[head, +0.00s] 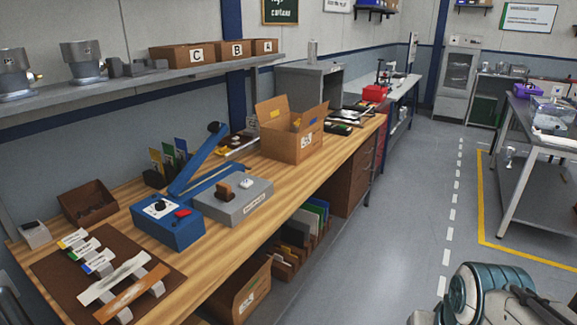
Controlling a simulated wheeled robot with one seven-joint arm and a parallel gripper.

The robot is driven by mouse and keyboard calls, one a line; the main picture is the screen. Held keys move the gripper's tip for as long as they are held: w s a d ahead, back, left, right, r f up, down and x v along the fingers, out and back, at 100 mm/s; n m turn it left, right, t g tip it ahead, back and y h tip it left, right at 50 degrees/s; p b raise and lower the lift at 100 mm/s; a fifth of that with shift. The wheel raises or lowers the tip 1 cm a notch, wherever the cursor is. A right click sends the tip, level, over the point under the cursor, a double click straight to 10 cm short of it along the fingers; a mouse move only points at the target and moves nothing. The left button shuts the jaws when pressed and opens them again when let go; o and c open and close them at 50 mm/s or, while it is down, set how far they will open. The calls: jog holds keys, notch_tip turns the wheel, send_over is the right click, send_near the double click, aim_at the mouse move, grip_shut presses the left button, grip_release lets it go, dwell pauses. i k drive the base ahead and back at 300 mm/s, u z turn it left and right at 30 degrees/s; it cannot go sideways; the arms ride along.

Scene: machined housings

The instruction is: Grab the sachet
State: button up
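No thing in the head view can be identified for certain as the sachet. A small white item (246,183) lies on top of the grey box (250,205) on the wooden bench, but it is too small to tell what it is. Several small white pieces with coloured ends (86,251) lie on the brown mat (55,285) at the near left of the bench. Part of my arm (478,292) shows at the bottom right, off the bench. I cannot make out my gripper's fingers.
A blue device with a raised lever (167,228) stands left of the grey box. An open cardboard box (290,143) stands farther along the wooden bench (300,187). A shelf (135,82) runs above the bench. The grey floor (410,215) to the right is clear.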

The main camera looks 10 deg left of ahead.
aim_at(248, 182)
jog(key=u, duration=0.35)
jog(key=i, duration=1.7)
jog(key=u, duration=0.85)
jog(key=i, duration=0.25)
jog(key=u, duration=0.05)
